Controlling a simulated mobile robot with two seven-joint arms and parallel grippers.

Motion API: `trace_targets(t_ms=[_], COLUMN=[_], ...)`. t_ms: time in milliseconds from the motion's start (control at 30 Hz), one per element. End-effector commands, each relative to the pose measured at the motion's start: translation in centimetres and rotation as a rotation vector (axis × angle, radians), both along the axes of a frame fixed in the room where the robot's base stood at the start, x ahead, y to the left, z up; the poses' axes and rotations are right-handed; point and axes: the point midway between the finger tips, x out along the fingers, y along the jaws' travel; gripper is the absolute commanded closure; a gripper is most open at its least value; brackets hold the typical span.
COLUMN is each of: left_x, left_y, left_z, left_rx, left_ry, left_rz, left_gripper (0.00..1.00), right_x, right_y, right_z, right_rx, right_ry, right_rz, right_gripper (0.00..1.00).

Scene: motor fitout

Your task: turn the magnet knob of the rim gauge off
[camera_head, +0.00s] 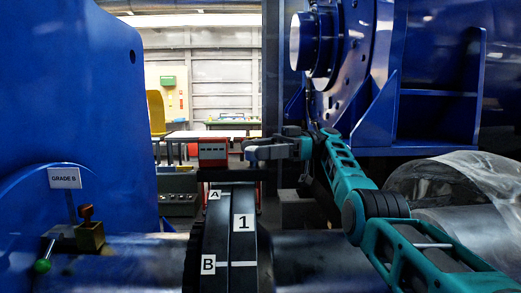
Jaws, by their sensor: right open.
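My right gripper (247,152) reaches in from the right on a teal arm. It is open, with its fingertips pointing left close to the right side of the red block. I cannot tell whether they touch it. My left gripper is not in view.
A large blue housing (75,100) fills the left, with a GRADE B sign (64,178), a brass block (90,236) and a green-knobbed lever (42,266) low down. A blue motor (440,70) stands at right. A clear-wrapped cylinder (455,185) lies at right.

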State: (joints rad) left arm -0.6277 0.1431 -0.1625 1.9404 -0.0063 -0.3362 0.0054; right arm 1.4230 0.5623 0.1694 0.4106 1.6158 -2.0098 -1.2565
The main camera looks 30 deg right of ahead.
Motion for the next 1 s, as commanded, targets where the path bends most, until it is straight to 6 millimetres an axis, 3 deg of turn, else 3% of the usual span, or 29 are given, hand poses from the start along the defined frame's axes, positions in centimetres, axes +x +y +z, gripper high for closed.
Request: trace_targets(t_ms=[467, 1000], left_x=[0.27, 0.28], left_y=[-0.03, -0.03], left_z=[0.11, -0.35], left_rx=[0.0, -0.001], left_ry=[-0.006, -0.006], left_rz=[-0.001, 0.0], left_gripper=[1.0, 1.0], right_x=[-0.04, -0.39], right_y=[0.03, 0.12], right_z=[-0.17, -0.25], right_rx=[-0.002, -0.003], right_ry=[0.0, 0.001], right_rz=[-0.022, -0.21], right_gripper=[0.33, 0.33])
